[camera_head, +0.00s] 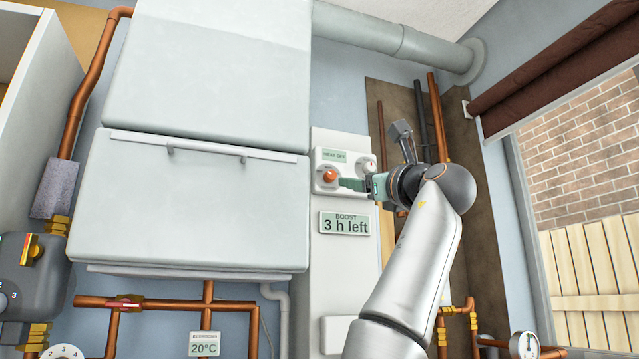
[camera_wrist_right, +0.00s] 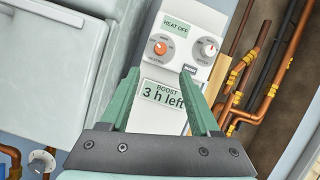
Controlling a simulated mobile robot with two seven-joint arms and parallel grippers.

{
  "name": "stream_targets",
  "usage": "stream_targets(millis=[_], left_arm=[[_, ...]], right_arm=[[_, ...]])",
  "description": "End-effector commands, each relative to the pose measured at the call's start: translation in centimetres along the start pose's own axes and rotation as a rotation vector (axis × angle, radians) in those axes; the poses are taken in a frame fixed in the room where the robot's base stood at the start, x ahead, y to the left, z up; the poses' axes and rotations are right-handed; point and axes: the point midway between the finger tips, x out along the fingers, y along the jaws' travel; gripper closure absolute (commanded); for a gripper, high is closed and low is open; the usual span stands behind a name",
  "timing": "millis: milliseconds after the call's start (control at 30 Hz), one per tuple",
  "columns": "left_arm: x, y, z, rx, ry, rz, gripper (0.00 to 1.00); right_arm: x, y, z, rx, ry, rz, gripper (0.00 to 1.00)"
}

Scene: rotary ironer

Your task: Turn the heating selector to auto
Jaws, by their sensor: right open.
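A white control panel (camera_head: 342,262) on the wall carries a small display reading "HEAT OFF" (camera_head: 334,155). Below it is an orange knob (camera_head: 329,175) with small labels around it, too small to read surely. In the right wrist view the orange knob (camera_wrist_right: 160,47) sits left of a white knob (camera_wrist_right: 208,48). My right gripper (camera_head: 350,184) reaches in from the right, just right of the orange knob in the head view. In the wrist view its green fingers (camera_wrist_right: 160,80) are apart and empty, with the orange knob beyond the tips. My left gripper is not in view.
A "BOOST 3 h left" display (camera_head: 345,223) is below the knobs. A large white cabinet with a handle (camera_head: 205,150) stands left of the panel. Copper pipes (camera_head: 432,115) run right of the panel, near a window with a brown blind (camera_head: 560,65).

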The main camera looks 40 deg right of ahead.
Motion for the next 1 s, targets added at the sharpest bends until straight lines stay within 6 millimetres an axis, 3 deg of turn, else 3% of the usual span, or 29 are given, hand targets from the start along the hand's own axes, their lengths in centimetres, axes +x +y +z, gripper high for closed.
stream_targets(millis=[267,600,800,1000], left_arm=[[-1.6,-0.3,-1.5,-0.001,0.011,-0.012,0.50],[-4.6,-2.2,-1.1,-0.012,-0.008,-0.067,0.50],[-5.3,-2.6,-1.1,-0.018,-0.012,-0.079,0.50],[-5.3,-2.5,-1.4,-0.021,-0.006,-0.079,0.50]], right_arm=[[3.9,-0.2,0.6,0.001,0.001,0.004,0.37],[10.4,-0.2,0.5,0.003,0.001,0.002,0.37],[12.0,-0.1,0.3,0.001,0.000,0.000,0.37],[12.4,-0.1,0.1,0.002,-0.001,-0.001,0.37]])
